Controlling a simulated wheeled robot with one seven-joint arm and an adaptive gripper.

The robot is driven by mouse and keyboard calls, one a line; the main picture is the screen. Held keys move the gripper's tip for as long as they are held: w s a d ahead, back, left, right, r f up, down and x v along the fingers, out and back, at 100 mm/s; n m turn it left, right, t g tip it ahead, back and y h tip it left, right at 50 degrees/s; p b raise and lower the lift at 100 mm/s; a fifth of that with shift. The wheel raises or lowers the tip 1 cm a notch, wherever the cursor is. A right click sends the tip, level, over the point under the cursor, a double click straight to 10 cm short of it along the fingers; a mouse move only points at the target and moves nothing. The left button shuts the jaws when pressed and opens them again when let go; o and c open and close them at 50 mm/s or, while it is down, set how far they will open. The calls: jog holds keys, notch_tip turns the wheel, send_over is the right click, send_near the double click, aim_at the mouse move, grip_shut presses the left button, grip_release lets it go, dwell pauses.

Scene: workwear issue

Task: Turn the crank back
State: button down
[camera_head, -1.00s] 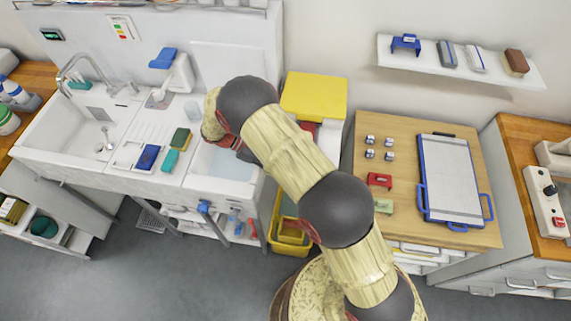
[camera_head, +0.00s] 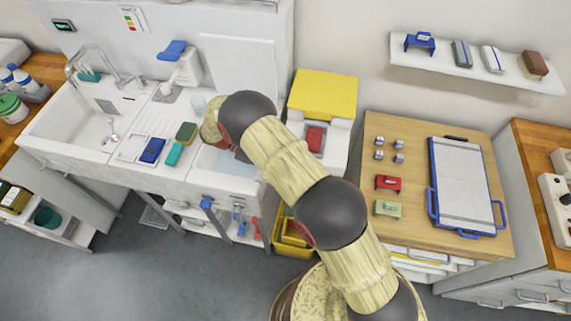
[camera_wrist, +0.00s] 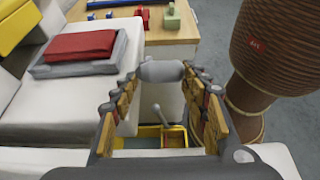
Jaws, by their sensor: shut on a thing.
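A light grey cylindrical handle (camera_wrist: 162,71), which looks like the crank's grip, lies crosswise between the fingertips of my gripper (camera_wrist: 163,76) in the wrist view. The gripper is shut on it. A thin grey rod with a round end (camera_wrist: 157,108) shows below the handle, between the fingers. I cannot tell whether it joins the handle. In the head view my own arm hides the gripper and the crank, near the right end of the sink counter (camera_head: 200,180).
A white unit with a yellow lid (camera_head: 325,90) and a red pad (camera_head: 315,138) stands right of my arm. A yellow bin (camera_head: 290,242) is on the floor below. A wooden-topped cabinet (camera_head: 408,140) holds a blue-framed board (camera_head: 462,185) and small blocks. The grey floor at front left is clear.

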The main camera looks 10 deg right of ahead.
jog(key=shift+s+a+f, duration=0.1)
jog(key=shift+s+f, duration=0.15)
jog(key=shift+f, duration=0.2)
jog(key=shift+s+a+f, duration=0.1)
jog(key=shift+s+f, duration=0.1)
jog(key=shift+f, duration=0.2)
jog(key=c, duration=1.1)
grip_release()
jog(key=shift+s+a+r, duration=0.1)
jog(key=v, duration=0.8)
jog(key=shift+r, duration=0.6)
